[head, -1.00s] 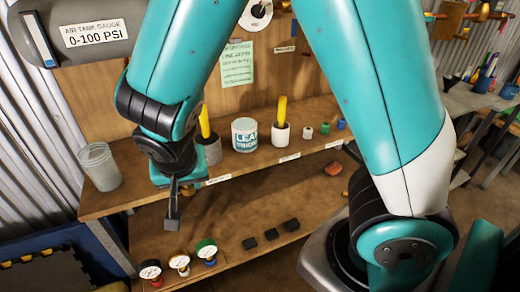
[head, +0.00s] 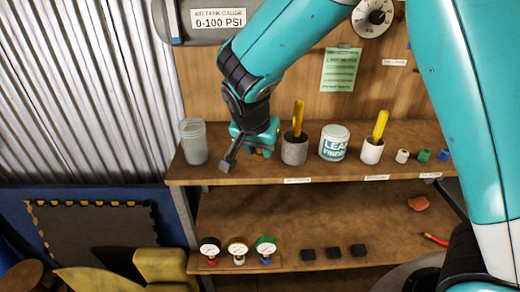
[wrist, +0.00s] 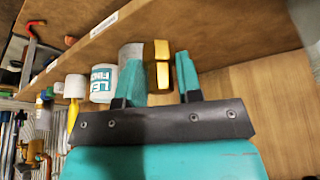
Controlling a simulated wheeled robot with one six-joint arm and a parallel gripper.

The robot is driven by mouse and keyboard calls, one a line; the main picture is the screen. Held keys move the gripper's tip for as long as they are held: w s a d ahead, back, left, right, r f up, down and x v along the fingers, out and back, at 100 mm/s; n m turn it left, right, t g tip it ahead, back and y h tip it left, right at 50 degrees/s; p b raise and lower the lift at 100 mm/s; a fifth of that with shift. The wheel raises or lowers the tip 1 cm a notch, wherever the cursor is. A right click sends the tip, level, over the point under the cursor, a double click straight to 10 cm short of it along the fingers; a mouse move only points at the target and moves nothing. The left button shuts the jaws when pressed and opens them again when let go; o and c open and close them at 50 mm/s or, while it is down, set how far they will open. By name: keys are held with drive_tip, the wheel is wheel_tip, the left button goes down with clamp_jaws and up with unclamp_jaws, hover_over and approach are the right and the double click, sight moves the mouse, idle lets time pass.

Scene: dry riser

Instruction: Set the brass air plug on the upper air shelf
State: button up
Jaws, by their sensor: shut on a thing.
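The brass air plug (wrist: 158,72) shows golden between the teal fingers of my gripper (wrist: 165,78) in the wrist view. My gripper is shut on it. In the head view my gripper (head: 256,143) is at the upper air shelf (head: 330,174), between a clear jar (head: 194,143) and a grey cup (head: 294,150). Only a small orange-gold bit of the plug shows there, under the gripper; my wrist hides most of it. I cannot tell whether the plug touches the shelf.
A Leak Finder tub (head: 334,145), a white cup (head: 371,152) and small fittings stand farther right on the upper shelf. The lower shelf (head: 300,215) holds three gauges (head: 238,250) and three black blocks (head: 332,252). A wooden panel (head: 300,70) rises behind the shelf.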

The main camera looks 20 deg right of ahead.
drive_tip(key=p, duration=0.1)
hover_over(259, 164)
drive_tip(key=shift+s+f, duration=0.2)
drive_tip(key=shift+f, duration=0.9)
wheel_tip(259, 164, down, 4)
drive_tip(key=shift+p, duration=0.45)
drive_tip(key=shift+w+f, duration=0.25)
drive_tip(key=shift+f, duration=0.15)
drive_tip(key=shift+f, duration=0.1)
drive_tip(key=shift+f, duration=0.15)
drive_tip(key=o, duration=0.9)
drive_tip(key=shift+o, duration=0.2)
